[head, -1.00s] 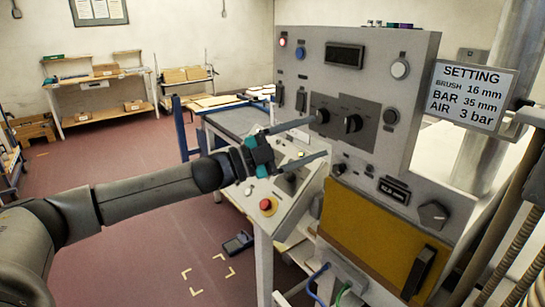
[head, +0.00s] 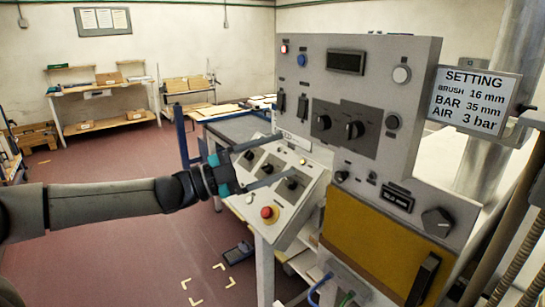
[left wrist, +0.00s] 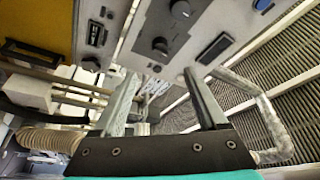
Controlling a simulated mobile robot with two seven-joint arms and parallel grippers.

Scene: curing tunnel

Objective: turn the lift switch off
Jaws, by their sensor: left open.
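My left gripper (head: 274,157) is open and empty, in front of the grey upright control panel (head: 415,55). Its two fingers point right, over the low sloping console, and are apart from each other. In the left wrist view its fingers (left wrist: 160,74) are spread below the panel face, with nothing between them. Two black upright switches, one at the left edge (head: 281,102) and one beside it (head: 303,106), sit above the fingers. I cannot read which one is the lift switch. My right gripper is not in view.
Two black knobs (head: 353,130) sit right of the switches. The sloping console (head: 295,222) carries levers and a red button (head: 269,212). A yellow door (head: 375,238) and a setting sign (head: 474,98) are on the right. The floor at left is open.

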